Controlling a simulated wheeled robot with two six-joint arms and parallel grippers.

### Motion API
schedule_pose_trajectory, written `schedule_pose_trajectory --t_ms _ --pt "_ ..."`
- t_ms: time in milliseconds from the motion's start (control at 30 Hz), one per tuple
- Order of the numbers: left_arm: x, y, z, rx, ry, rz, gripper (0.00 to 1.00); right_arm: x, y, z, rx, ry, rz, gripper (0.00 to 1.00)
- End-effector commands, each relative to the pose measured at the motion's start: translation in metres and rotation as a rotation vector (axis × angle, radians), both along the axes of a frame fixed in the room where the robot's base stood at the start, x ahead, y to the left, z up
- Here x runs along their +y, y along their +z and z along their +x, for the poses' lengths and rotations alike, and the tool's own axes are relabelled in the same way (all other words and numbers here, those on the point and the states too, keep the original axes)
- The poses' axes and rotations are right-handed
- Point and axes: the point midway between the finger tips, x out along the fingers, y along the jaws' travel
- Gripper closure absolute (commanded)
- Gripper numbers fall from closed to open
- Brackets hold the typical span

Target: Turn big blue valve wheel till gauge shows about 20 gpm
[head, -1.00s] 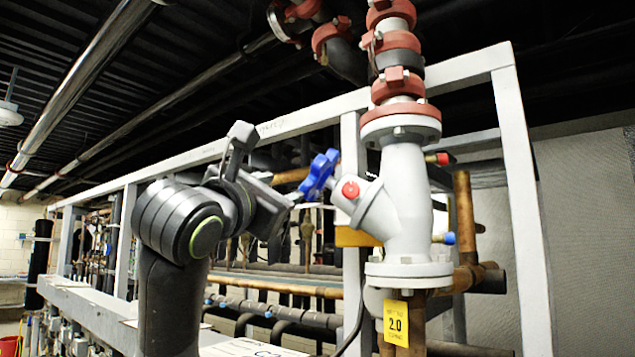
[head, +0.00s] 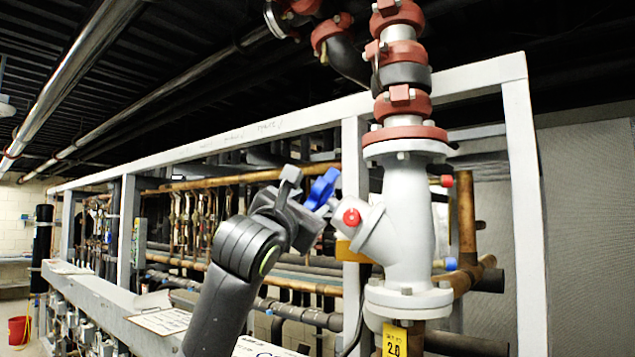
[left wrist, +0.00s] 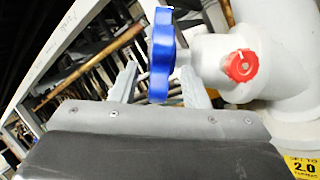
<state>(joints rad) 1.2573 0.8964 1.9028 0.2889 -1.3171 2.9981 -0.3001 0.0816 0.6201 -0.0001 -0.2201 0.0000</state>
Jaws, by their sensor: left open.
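The blue valve wheel (head: 322,188) sits on the angled stem of a grey valve body (head: 405,220), left of a red round cap (head: 351,217). My left gripper (head: 308,196) is at the wheel in the head view and hides part of it. In the left wrist view, the wheel (left wrist: 161,55) shows edge-on between the two spread fingers of the open gripper (left wrist: 158,80). I cannot tell whether a finger touches it. A yellow tag (head: 395,340) reading 2.0 hangs below the valve. No gauge reading is visible. My right gripper is not in view.
A pale grey frame post (head: 355,150) stands just behind the wheel, and a top beam (head: 230,145) runs leftward. Copper and dark pipes fill the rack behind. A red-collared vertical pipe (head: 403,75) rises above the valve. A red bucket (head: 18,330) stands far left.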

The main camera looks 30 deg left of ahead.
Motion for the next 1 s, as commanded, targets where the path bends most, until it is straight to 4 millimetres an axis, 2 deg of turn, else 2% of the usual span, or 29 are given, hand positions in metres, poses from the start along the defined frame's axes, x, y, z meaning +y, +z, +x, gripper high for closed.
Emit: schedule_pose_trajectory --t_ms 33,300,500,800,867,1000 --pt "0.001 0.007 0.007 0.003 0.000 -0.002 0.58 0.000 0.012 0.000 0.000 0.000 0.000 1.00" --pt "0.007 0.015 0.034 0.003 -0.001 -0.001 0.58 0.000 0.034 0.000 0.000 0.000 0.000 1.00" --pt "0.009 0.017 0.047 0.001 0.000 0.000 0.58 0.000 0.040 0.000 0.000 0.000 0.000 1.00" --pt "0.010 0.017 0.049 0.000 0.000 0.000 0.58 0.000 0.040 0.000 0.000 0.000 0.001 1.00" --pt "0.010 0.017 0.049 0.000 0.000 0.000 0.63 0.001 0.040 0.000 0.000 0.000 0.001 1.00" --pt "0.010 0.017 0.049 0.000 0.000 0.000 0.82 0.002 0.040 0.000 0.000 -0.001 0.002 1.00"
